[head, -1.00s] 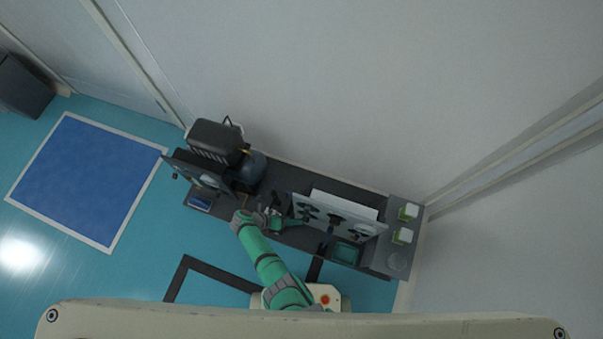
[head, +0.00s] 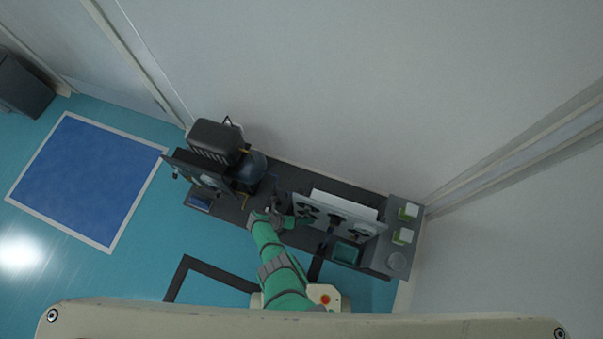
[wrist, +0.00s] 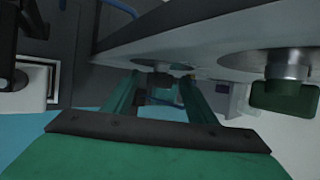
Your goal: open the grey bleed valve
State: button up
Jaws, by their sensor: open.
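The valve panel (head: 350,212) is a pale upright board on the dark table, with several dark handles along its front. In the wrist view the panel face (wrist: 225,40) slants across the top. A dark handle (wrist: 160,79) on a round flange shows between the fingers; I cannot tell whether it is the grey bleed valve or whether the fingers touch it. A dark green handle (wrist: 285,97) on a silver stem is to the right, outside the fingers. My gripper (wrist: 158,88) is open; in the head view it (head: 297,221) is at the panel's left end, partly hidden.
A teal tray (head: 347,254) sits in front of the panel. A dark box-shaped unit (head: 214,138) and a blue round vessel (head: 252,166) stand at the left end. Open floor lies left of the table.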

jog(key=c, duration=1.1)
jog(key=shift+s+d+r+y, duration=0.1)
jog(key=shift+d+y, duration=0.05)
jog(key=shift+y, duration=0.35)
jog(key=shift+s+d+r+m+t+y, duration=0.15)
jog(key=shift+m+t+y, duration=0.1)
jog(key=shift+y, duration=0.4)
jog(key=shift+w+d+f+m+t+y, duration=0.1)
jog(key=shift+m+t+y, duration=0.15)
jog(key=shift+y, duration=0.4)
jog(key=shift+d+r+m+t+y, duration=0.15)
jog(key=shift+t+y, duration=0.1)
jog(key=shift+y, duration=0.5)
jog(key=shift+d+f+m+t+y, duration=0.15)
jog(key=shift+t+y, duration=0.1)
jog(key=shift+y, duration=0.5)
jog(key=shift+a+r, duration=0.1)
jog(key=o, duration=1.1)
